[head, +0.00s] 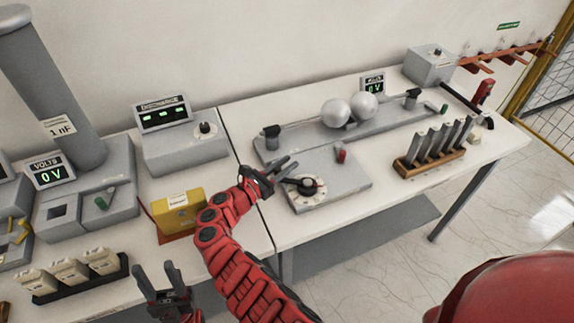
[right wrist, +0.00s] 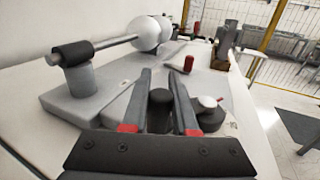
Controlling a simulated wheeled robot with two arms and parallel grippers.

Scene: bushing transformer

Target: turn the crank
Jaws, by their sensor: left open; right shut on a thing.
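The crank (head: 305,186) is a dark arm on a pale round dial, mounted on a grey plate (head: 334,188) on the right-hand table. My right gripper (head: 286,168) is at the crank's left end. In the right wrist view its fingers (right wrist: 162,84) stand on both sides of a dark upright knob (right wrist: 159,101), the crank's handle, and are shut on it. The dial's hub (right wrist: 209,105) shows just right of the fingers. My left gripper (head: 157,276) is open and empty at the lower left, in front of the table edge.
Two white spheres (head: 350,109) on a grey base stand behind the crank. A red knob (head: 341,156) rises from the plate's far side. A wooden rack (head: 428,165) of rods stands to the right. A yellow box (head: 178,212) lies left of my right arm.

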